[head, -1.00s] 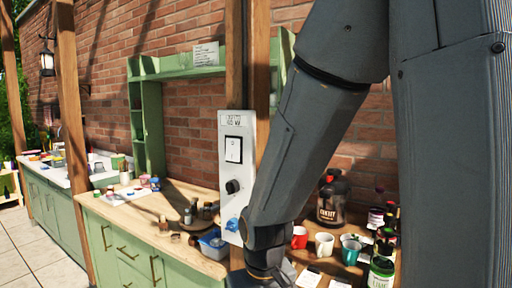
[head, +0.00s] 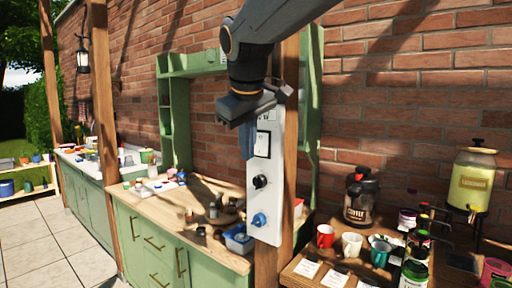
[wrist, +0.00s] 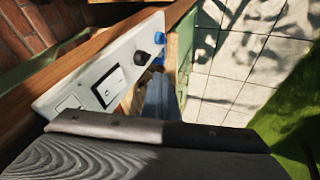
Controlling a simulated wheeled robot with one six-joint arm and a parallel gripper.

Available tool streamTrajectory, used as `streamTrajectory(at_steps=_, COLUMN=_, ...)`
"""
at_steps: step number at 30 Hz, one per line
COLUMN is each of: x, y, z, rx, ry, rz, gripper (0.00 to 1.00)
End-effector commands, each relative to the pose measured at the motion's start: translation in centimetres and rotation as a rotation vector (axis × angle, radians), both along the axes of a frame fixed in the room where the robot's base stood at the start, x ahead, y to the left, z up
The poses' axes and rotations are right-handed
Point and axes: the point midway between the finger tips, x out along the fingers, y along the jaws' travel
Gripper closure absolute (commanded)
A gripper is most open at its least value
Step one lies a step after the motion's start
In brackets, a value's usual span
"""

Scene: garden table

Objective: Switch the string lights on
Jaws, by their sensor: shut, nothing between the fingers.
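A white control panel (head: 264,205) is fixed upright to a wooden post. It carries a white rocker switch (head: 262,144) in a black frame at the top, a black knob (head: 260,182) below it and a blue knob (head: 259,220) at the bottom. The wrist view also shows the panel, tilted, with the rocker (wrist: 109,86). My gripper (head: 247,153) is shut and empty, pointing down just left of the rocker; I cannot tell if it touches. The label above the rocker is mostly hidden by my wrist. No string lights can be made out.
A green cabinet with a wooden top (head: 150,205) stands left of the post. A lantern (head: 83,60) hangs at the far left.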

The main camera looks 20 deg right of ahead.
Motion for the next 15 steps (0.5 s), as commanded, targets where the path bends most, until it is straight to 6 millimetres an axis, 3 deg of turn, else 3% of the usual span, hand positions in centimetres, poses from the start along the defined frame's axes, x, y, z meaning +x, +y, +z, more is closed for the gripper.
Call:
streamTrajectory(at_steps=1, x=0.1, y=0.3, z=2.9, rx=-0.017, ry=-0.031, rz=0.018, gripper=1.00)
streamTrajectory(at_steps=3, x=0.0, y=0.3, z=5.6, rx=-0.040, ry=-0.055, rz=0.033, gripper=1.00)
streamTrajectory(at_steps=6, x=-0.2, y=0.3, z=7.6, rx=-0.056, ry=-0.072, rz=0.042, gripper=1.00)
streamTrajectory(at_steps=15, x=-0.3, y=0.2, z=8.0, rx=-0.060, ry=-0.075, rz=0.044, gripper=1.00)
